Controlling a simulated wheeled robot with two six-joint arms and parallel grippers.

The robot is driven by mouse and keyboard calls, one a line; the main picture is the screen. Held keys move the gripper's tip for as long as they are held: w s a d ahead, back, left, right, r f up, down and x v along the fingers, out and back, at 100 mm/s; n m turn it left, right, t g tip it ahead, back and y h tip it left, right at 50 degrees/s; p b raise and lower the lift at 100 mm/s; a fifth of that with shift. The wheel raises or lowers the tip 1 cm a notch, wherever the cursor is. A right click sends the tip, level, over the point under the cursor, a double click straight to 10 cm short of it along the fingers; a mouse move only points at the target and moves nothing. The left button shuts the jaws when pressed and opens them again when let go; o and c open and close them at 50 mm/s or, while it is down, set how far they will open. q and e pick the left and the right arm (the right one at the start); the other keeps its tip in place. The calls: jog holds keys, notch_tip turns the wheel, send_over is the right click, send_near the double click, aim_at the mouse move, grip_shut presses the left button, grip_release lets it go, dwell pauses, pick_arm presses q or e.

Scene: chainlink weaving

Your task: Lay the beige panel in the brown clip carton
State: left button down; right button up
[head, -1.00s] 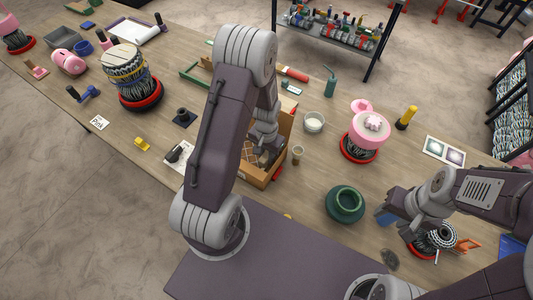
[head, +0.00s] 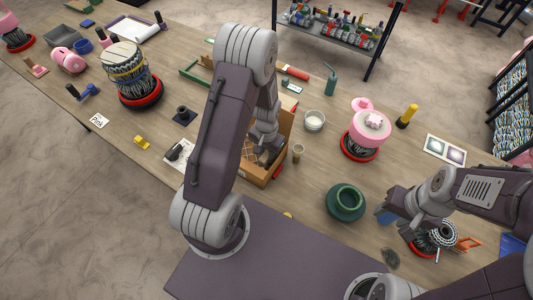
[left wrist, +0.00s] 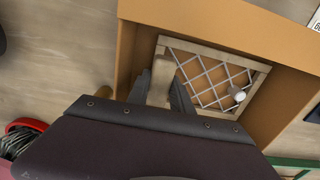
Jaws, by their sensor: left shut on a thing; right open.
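The brown clip carton (head: 254,176) stands open on the table near the middle of the head view, partly hidden by my left arm. In the left wrist view its wall (left wrist: 225,28) runs around the beige panel (left wrist: 222,49), a pale frame with a diamond wire mesh. The panel is inside the carton's outline; I cannot tell whether it touches the bottom. My left gripper (left wrist: 166,85) is shut on the panel's near edge. My right gripper (head: 396,222) is open, far to the right, beside a black-and-white ring-shaped piece (head: 440,235).
A small brown jar (head: 297,152) and a white bowl (head: 314,121) stand right of the carton. A green round pot (head: 346,202) and a pink stand (head: 368,132) are further right. A black tool on a white card (head: 178,153) lies left of the carton.

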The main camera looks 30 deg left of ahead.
pick_arm(q)
jog(key=c, duration=1.1)
grip_release()
jog(key=shift+o, duration=0.2)
notch_tip(320, 180, up, 9)
jog(key=shift+r+b, duration=0.1)
jog(key=shift+b, duration=0.3)
